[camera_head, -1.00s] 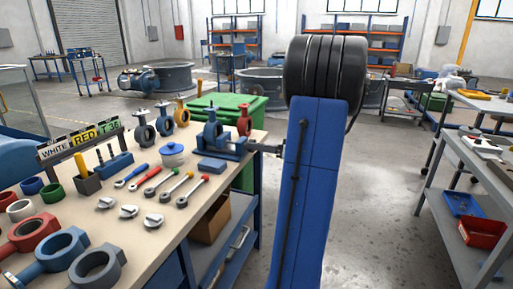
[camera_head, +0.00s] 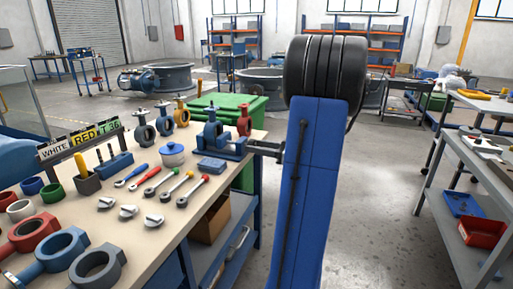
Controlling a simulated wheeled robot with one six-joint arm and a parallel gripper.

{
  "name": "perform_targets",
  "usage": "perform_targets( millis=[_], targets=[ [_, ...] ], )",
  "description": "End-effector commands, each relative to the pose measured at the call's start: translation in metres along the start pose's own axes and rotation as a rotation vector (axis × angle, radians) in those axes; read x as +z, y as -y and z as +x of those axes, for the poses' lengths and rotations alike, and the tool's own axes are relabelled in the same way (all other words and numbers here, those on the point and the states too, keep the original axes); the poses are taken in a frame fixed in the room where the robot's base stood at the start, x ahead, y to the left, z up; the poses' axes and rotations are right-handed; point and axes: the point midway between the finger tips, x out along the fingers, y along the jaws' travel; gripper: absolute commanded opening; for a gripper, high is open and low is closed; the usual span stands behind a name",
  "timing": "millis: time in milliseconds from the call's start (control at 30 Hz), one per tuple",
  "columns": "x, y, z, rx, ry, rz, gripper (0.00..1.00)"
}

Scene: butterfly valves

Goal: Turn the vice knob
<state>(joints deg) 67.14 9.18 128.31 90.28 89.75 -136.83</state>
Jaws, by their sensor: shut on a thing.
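The blue vice (camera_head: 222,144) is mounted at the right edge of the workbench, with its jaws and body visible. A dark rod and knob end (camera_head: 268,148) stick out from its right side, past the bench edge. The far end of this part runs up to my blue arm link, which covers what lies behind it. My gripper is hidden behind my own arm, so its contact with the knob does not show.
A grey shelf cart (camera_head: 480,180) stands at the right. Bare floor lies between bench and cart.

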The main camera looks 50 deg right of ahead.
Motion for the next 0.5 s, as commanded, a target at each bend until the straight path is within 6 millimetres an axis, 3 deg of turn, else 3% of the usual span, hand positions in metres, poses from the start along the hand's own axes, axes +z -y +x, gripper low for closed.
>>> perform_targets(
  millis=[167, 200, 267, 500],
  targets=[
    [0.0019, 0.0006, -0.0002, -0.001, 0.003, 0.004, 0.17],
    [0.0019, 0.0006, -0.0002, -0.001, 0.003, 0.004, 0.42],
    [0.0018, 0.0006, -0.0002, -0.001, 0.003, 0.004, 0.57],
    [0.0008, 0.0002, -0.0001, 0.000, 0.001, 0.002, 0.59]
  ],
)
